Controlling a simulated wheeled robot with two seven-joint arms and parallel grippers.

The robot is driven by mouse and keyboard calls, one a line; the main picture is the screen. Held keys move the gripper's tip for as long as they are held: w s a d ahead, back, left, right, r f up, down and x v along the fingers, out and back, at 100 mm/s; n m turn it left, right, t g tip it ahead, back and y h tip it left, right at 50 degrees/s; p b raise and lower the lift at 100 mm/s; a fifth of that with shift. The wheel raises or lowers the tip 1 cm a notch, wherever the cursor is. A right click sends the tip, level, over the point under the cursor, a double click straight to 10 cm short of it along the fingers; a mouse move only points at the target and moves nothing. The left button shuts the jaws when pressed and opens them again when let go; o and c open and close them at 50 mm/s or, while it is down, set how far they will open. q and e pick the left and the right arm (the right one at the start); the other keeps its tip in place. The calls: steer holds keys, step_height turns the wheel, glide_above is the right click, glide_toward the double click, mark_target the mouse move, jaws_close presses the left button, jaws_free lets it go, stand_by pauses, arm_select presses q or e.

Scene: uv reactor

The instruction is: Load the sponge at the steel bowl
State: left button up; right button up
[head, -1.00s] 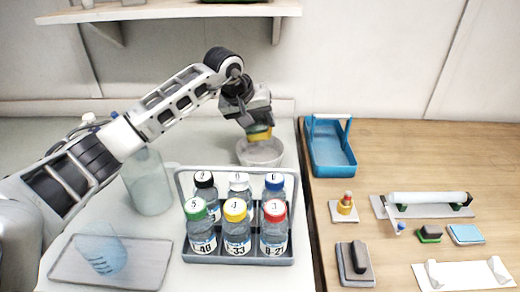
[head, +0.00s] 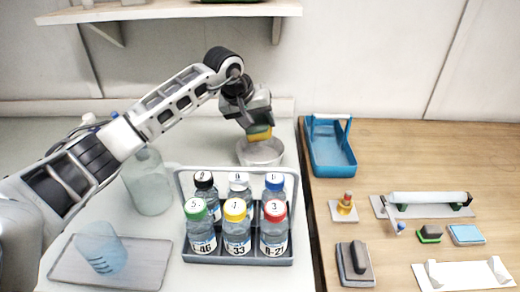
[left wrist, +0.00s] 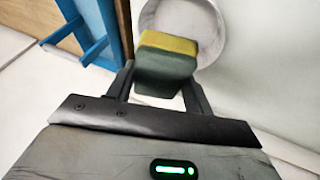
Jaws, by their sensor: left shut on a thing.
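My left gripper (left wrist: 157,90) is shut on a sponge (left wrist: 165,65) with a green body and a yellow layer. In the head view the sponge (head: 259,132) shows below the gripper (head: 250,117), over the back rim of the steel bowl (head: 262,152). In the left wrist view the sponge's yellow end overlaps the bowl (left wrist: 207,22). I cannot tell whether the sponge touches the bowl. The bowl stands on the white counter behind the bottle rack. My right gripper is not in view.
A grey rack (head: 237,258) with several capped bottles stands in front of the bowl. A blue tray (head: 330,150) lies right of the bowl on the wooden table. A clear jug (head: 150,185) and a blue cup (head: 103,250) on a grey tray (head: 150,268) are at left.

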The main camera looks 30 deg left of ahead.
mark_target(263, 118)
arm_select(q)
steer(key=shift+r, duration=0.1)
steer(key=shift+r, duration=1.95)
